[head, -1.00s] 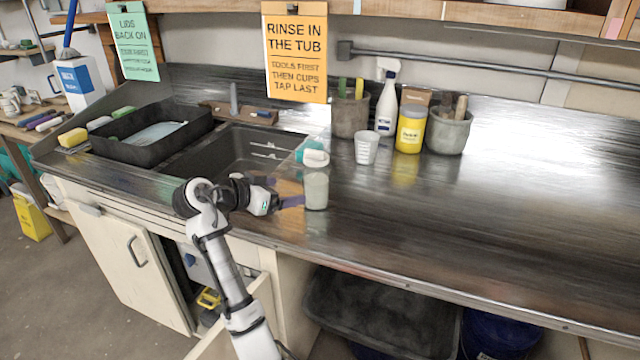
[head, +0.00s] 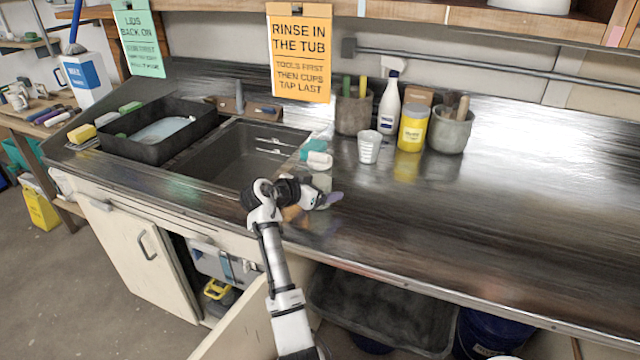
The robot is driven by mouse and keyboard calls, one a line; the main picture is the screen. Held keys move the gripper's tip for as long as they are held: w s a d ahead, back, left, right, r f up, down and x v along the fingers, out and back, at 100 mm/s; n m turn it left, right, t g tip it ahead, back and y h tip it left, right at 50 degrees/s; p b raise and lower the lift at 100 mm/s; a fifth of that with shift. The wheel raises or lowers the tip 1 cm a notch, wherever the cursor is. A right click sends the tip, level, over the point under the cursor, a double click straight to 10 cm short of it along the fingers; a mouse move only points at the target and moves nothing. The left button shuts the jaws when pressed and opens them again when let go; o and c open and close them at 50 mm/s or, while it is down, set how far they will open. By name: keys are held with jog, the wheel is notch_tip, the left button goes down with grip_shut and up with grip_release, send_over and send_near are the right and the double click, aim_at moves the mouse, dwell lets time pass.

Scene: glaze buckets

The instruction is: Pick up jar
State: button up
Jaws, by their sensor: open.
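A pale, cloudy jar (head: 322,181) stands upright on the metal counter near its front edge, right of the sink. My gripper (head: 328,196) is in front of it in the head view and hides its lower part. The gripper is open, with a purple fingertip showing at the jar's lower right. The other finger is hard to make out. I cannot tell whether the fingers are around the jar or touching it.
A white-and-teal item (head: 318,160) lies just behind the jar. A white measuring cup (head: 369,147), a yellow container (head: 411,128), a spray bottle (head: 389,105) and a grey tool pot (head: 450,130) stand farther back. The counter's right side (head: 530,220) is clear.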

jog(key=c, duration=1.4)
